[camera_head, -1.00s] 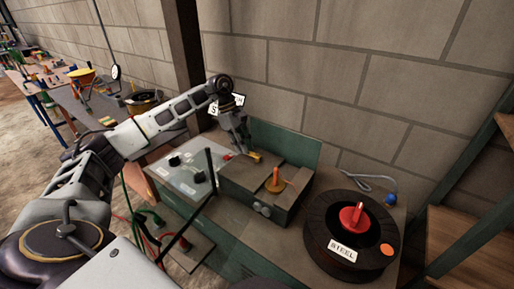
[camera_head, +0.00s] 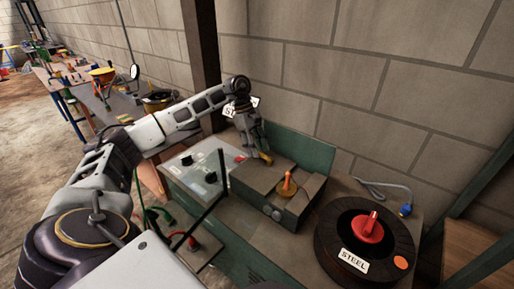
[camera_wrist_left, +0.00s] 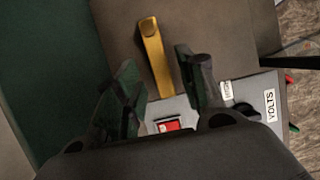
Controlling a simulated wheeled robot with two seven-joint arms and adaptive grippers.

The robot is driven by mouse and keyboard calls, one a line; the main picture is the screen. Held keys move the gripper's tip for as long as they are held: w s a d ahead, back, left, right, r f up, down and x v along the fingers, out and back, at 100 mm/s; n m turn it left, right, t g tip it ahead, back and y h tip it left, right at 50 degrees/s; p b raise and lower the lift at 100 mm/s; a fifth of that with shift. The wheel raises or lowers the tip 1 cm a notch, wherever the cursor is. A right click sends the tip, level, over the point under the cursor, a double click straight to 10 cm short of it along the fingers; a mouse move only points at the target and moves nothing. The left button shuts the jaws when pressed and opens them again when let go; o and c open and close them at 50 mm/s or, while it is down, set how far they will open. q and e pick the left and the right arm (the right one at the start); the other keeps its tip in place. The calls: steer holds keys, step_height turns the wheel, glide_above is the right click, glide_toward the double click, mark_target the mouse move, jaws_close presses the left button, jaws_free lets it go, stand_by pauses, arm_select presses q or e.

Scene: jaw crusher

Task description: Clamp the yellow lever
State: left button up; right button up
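The yellow lever (camera_head: 265,158) lies on top of the dark grey box, at its back-left edge in the head view. In the left wrist view the yellow lever (camera_wrist_left: 155,55) is a flat bar with a rounded end, pointing down between the fingers. My left gripper (camera_head: 256,153) is beside the lever, pointing down at it. In the left wrist view my left gripper (camera_wrist_left: 160,75) is open, with one finger on each side of the lever's lower part and visible gaps on both sides. I cannot tell the exact height of the fingertips. My right gripper is not in view.
The grey box (camera_head: 252,186) also bears an orange knob (camera_head: 288,184). A panel (camera_head: 190,172) with black knobs stands to its left, with a red switch (camera_wrist_left: 168,125). A spool marked STEEL (camera_head: 340,238) is at right. A green plate (camera_head: 305,150) and block wall stand behind.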

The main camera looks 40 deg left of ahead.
arm_select(q)
steer(key=v, duration=1.2)
stand_by(0.4)
steer(key=shift+a, duration=0.1)
stand_by(0.5)
